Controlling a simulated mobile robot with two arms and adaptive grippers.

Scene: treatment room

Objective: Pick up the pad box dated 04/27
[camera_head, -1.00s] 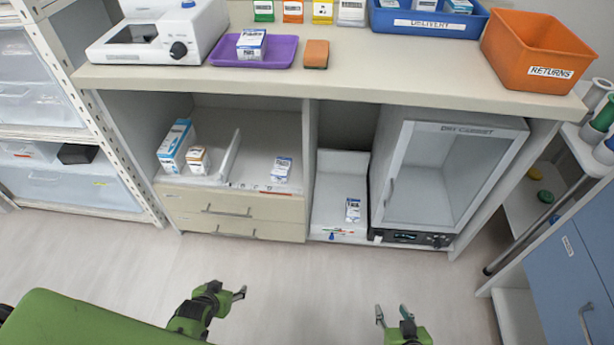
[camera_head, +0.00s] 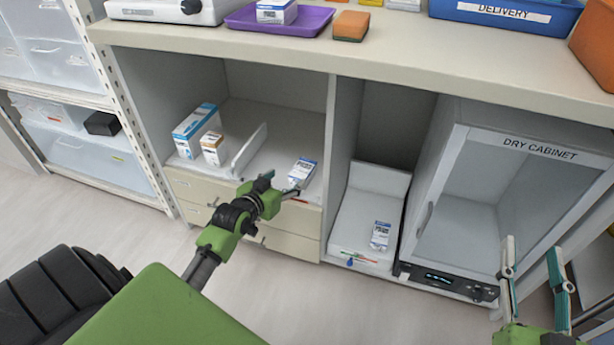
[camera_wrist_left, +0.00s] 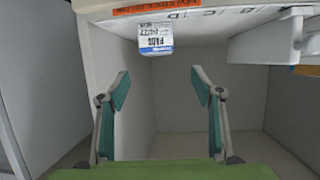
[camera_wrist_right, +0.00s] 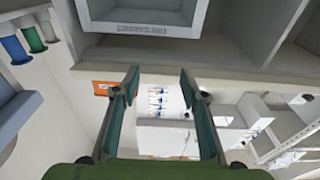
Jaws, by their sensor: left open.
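A small white-and-blue box (camera_head: 301,171) sits on the shelf in the left bay, just beyond my left gripper (camera_head: 280,186). In the left wrist view that box (camera_wrist_left: 155,39) shows upside down, with print that seems to read PAD; its date is too small to read. My left gripper (camera_wrist_left: 160,84) is open and empty, its fingers apart below the box in that picture, not touching it. A similar box (camera_head: 380,235) lies in the right bay, and another (camera_head: 275,11) is on the purple tray. My right gripper (camera_head: 533,255) is open and empty in front of the dry cabinet.
A tall blue-and-white box (camera_head: 194,128) and a smaller brown-and-white box (camera_head: 212,149) stand left of a low white divider (camera_head: 250,150). The countertop edge (camera_head: 330,62) overhangs the bays. The dry cabinet (camera_head: 520,190) is at the right. The floor in front is clear.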

